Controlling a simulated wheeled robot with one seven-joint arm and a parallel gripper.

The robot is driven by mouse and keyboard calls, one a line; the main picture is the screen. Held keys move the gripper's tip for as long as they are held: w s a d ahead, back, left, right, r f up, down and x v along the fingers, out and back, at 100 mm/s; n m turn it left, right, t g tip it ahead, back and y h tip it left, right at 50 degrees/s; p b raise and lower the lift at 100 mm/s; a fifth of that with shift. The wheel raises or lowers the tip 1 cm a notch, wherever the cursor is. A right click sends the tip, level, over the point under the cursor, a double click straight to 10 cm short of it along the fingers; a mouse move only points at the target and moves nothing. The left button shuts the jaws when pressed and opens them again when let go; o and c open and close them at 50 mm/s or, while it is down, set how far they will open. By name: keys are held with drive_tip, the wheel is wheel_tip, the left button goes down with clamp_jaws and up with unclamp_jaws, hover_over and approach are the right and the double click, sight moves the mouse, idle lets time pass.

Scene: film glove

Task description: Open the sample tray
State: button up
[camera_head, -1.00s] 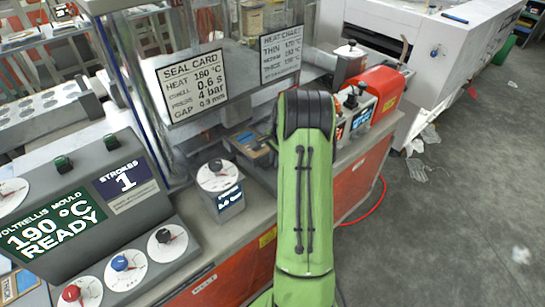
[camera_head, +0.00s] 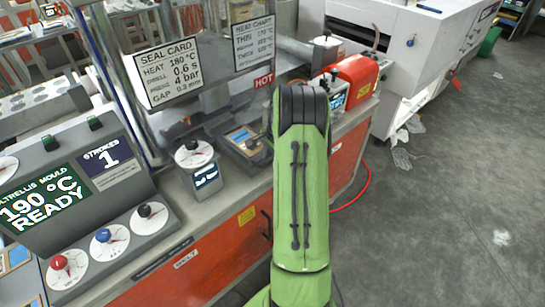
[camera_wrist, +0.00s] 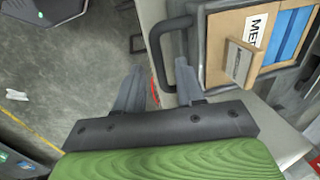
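The sample tray appears to be the dark-framed tray with tan and blue compartments (camera_wrist: 228,42) at the upper right of the wrist view. A label beginning "ME" and a small tan tab show on it. A black bar handle (camera_wrist: 157,52) stands off its left side. My gripper (camera_wrist: 160,68) is open, with its two fingers apart and the handle bar between or just above their tips; contact is not clear. In the head view, a tan and blue tray (camera_head: 241,134) sits on the counter left of my arm. My gripper is hidden there behind my green arm.
A white dial box (camera_head: 200,168) stands on the counter left of the tray. The control panel (camera_head: 75,180) is at the left. A red unit (camera_head: 357,74) stands beyond my arm. A red hose (camera_head: 362,185) lies by the counter. Open floor (camera_head: 440,220) is at the right.

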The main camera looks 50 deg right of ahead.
drive_tip(key=s+r+p, duration=0.2)
drive_tip(key=s+r, duration=0.1)
drive_tip(key=r, duration=1.2)
drive_tip(key=shift+a+r, duration=0.2)
drive_tip(key=shift+r, duration=0.05)
drive_tip(key=s+a+r+n+t, duration=0.1)
drive_tip(key=a+r+n, duration=0.35)
drive_tip(key=a, duration=0.65)
drive_tip(key=s+a+r+n, duration=0.1)
drive_tip(key=a+r+n, duration=0.35)
drive_tip(key=a, duration=0.55)
drive_tip(key=s+a+f+n+t, duration=0.1)
drive_tip(key=s+a+n+t, duration=0.1)
drive_tip(key=s+a+n, duration=0.8)
drive_tip(key=s+a, duration=0.2)
drive_tip(key=s, duration=0.2)
drive_tip(key=shift+s+a+f, duration=0.25)
drive_tip(key=shift+s+a, duration=0.05)
drive_tip(key=shift+s, duration=0.05)
